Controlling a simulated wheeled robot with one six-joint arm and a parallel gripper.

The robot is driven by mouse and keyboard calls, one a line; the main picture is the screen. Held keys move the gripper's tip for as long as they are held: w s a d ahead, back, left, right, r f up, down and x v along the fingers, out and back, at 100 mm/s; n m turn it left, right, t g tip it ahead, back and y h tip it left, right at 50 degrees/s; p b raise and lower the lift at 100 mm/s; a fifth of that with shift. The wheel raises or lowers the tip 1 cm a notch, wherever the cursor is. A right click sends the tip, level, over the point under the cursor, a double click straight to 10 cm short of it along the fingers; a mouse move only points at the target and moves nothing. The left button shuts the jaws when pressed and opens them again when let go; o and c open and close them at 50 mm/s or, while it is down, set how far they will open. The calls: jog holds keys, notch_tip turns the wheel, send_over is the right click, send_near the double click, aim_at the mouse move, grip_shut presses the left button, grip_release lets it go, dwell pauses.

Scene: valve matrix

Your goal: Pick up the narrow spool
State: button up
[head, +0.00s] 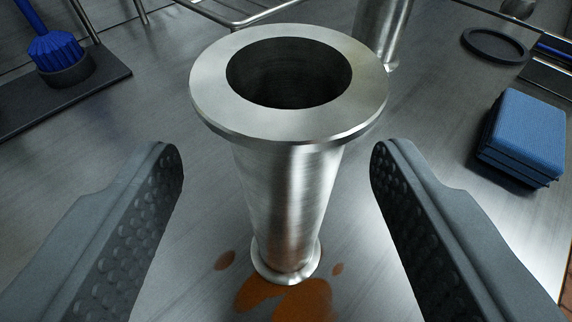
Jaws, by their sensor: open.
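A metal spool (288,190) with a wide round flange at the top and a smaller-looking flange at its foot stands upright on the steel surface in the middle of the head view. Its hollow bore shows dark from above. My gripper (277,165) is open, with one dimpled finger on each side of the spool's tube. Clear gaps show between both fingers and the tube. A second metal cylinder (382,25) stands behind it, cut off by the top edge; I cannot tell its full shape.
Orange-brown stains (290,300) lie at the spool's foot. A blue stack of pads (523,135) sits at right, a dark ring (495,45) at the back right. A blue brush (56,52) stands on a dark mat (110,78) at left. A wire rack (240,15) lies behind.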

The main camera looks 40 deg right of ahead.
jog(key=shift+f+x, duration=0.2)
jog(key=shift+x, duration=2.35)
jog(key=shift+s+d, duration=0.15)
jog(key=c, duration=1.2)
jog(key=shift+r, duration=0.2)
